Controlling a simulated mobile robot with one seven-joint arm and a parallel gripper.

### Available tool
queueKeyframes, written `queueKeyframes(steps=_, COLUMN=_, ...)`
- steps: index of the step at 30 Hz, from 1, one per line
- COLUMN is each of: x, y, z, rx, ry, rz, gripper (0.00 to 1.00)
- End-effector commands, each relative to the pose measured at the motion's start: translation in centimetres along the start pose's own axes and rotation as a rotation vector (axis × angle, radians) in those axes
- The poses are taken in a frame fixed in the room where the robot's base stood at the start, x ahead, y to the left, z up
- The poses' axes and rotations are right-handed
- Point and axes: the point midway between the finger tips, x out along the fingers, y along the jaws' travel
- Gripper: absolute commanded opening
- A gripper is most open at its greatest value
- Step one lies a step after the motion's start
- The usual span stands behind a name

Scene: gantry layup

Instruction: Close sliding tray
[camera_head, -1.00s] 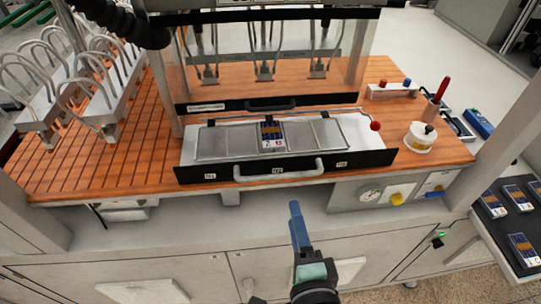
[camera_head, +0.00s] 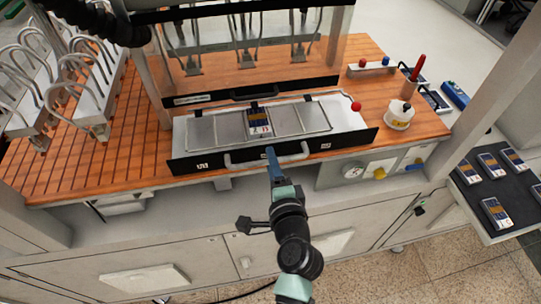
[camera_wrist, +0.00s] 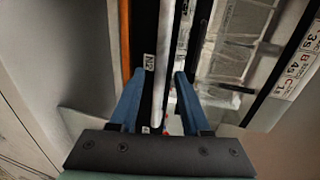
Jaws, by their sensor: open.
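The sliding tray (camera_head: 201,133) is pulled out on the wooden bench below a clear guard. It has pale compartments, a black front panel and a silver bar handle (camera_head: 240,162). A dark blue-and-white device (camera_head: 259,121) lies in its middle compartment. My gripper (camera_head: 271,151) is open at the front of the handle, its blue fingers overlapping the handle's middle in the head view. In the wrist view, the handle (camera_wrist: 162,60) runs lengthwise between the two spread fingers (camera_wrist: 158,76). Whether either finger touches it I cannot tell.
A black-handled clear guard (camera_head: 248,60) stands behind the tray. A red ball knob (camera_head: 356,106) is at the tray's right, near a white round container (camera_head: 399,115). A side table (camera_head: 466,192) with several devices stands at the right. Cabinets line the bench front.

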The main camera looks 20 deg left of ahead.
Motion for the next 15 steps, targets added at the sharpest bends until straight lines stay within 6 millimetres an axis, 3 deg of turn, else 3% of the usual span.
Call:
queueKeyframes(steps=6, x=1.4, y=-0.1, z=0.1, rx=0.000, ry=-0.002, rz=0.000, gripper=0.47)
queueKeyframes(steps=15, x=1.5, y=0.0, z=0.1, rx=0.000, ry=-0.001, rz=0.000, gripper=0.47)
